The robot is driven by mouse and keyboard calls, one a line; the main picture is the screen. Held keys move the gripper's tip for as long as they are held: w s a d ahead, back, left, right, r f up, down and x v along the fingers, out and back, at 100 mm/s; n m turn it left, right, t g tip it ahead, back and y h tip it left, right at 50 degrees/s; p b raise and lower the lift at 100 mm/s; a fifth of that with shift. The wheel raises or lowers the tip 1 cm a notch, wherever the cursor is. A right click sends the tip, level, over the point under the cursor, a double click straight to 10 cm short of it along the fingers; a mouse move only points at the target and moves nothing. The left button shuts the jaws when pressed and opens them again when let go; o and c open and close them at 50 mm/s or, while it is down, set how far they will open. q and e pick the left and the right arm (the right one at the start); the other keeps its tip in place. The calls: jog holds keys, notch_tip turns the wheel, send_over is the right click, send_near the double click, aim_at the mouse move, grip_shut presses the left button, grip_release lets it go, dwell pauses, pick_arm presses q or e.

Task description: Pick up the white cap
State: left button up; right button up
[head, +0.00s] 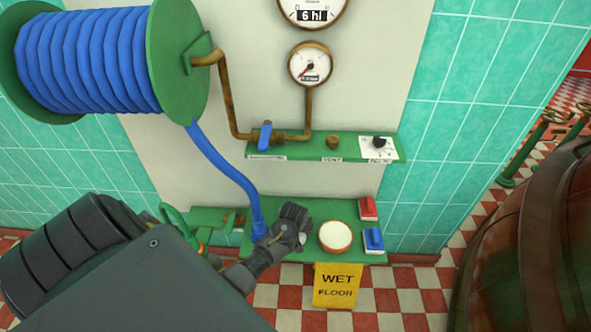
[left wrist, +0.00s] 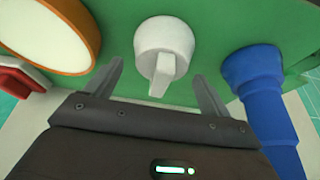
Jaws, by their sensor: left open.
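The white cap (left wrist: 163,48) is a round white piece with a flat tab, on the green shelf surface in the left wrist view. My left gripper (left wrist: 158,76) is open, with one finger on each side of the cap's tab and a visible gap to each. In the head view my left gripper (head: 293,222) is over the lower green shelf and hides most of the cap. Only a small pale bit shows beside it. My right gripper is in neither view.
A blue hose end (left wrist: 255,80) stands close on one side of the cap. A white round dish with an orange rim (head: 335,236) is on the other side. Red (head: 368,207) and blue (head: 373,239) switches sit further right. A yellow wet floor sign (head: 338,286) hangs below.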

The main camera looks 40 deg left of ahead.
pick_arm(q)
jog(key=shift+c, duration=0.4)
jog(key=c, duration=0.9)
jog(key=shift+r, duration=0.6)
jog(key=s+d+r+p, duration=0.3)
jog(key=s+d+r, duration=0.5)
jog(key=s+r, duration=0.3)
jog(key=shift+d+r, duration=0.3)
jog(key=shift+r, duration=0.1)
jog(key=shift+s, duration=0.1)
jog(key=s+d+r+m+h, duration=0.2)
jog(key=s+d+r+m, duration=0.2)
jog(key=d+r+m, duration=0.3)
notch_tip(320, 180, up, 3)
jog(key=shift+s+d+r+t+h, duration=0.2)
jog(key=shift+s+d+t+h, duration=0.15)
jog(key=shift+d, duration=0.3)
